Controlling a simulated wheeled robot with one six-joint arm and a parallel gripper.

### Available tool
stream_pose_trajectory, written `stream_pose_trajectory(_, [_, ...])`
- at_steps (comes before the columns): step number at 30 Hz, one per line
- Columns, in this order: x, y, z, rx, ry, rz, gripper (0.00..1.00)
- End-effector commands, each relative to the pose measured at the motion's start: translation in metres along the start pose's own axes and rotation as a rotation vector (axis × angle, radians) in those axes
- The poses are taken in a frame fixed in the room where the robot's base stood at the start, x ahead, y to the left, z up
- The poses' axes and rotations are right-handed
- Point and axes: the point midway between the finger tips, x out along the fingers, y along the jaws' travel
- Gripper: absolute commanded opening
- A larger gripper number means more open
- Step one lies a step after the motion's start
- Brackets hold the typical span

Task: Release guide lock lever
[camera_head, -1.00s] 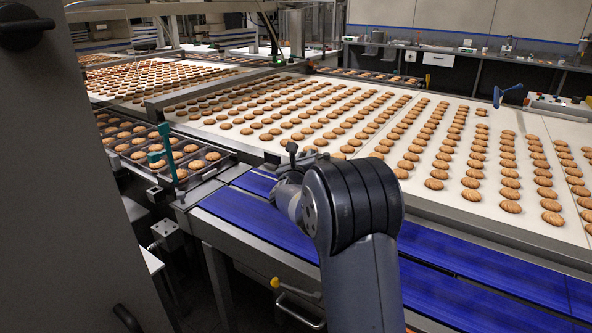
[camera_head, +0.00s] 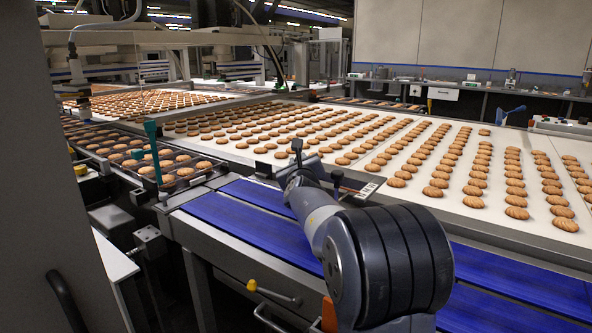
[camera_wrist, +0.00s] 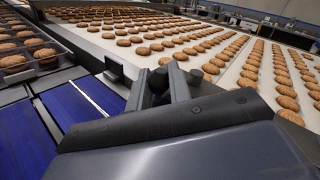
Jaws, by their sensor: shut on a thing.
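My gripper (camera_head: 298,170) is at the near edge of the white biscuit conveyor, beyond the blue belts. Its two grey fingers (camera_wrist: 170,84) reach forward in the wrist view. They are shut on a dark piece (camera_wrist: 158,78) that I take to be the guide lock lever; it is small and partly hidden by the fingers. In the head view a short black upright end (camera_head: 296,146) stands above the gripper. How far the lever is turned cannot be told.
Rows of biscuits cover the white conveyor (camera_head: 478,225). Blue belts (camera_head: 250,228) run along its near side. A tray of biscuits (camera_head: 200,177) with a teal upright (camera_head: 152,150) stands at left. A yellow-ended handle (camera_head: 252,286) sticks out below the belts. A grey panel blocks the far left.

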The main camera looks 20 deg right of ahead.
Motion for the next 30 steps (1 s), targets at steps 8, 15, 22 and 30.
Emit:
stream_pose_trajectory(8, [-0.0002, -0.0017, 0.0022, 0.0, -0.006, 0.002, 0.0])
stream_pose_trajectory(15, [-0.0002, -0.0018, 0.0025, 0.001, -0.006, 0.001, 0.22])
stream_pose_trajectory(22, [-0.0001, -0.0014, 0.0013, 0.0, -0.004, 0.002, 0.39])
stream_pose_trajectory(30, [-0.0021, -0.0012, 0.0007, 0.0, -0.003, 0.002, 0.39])
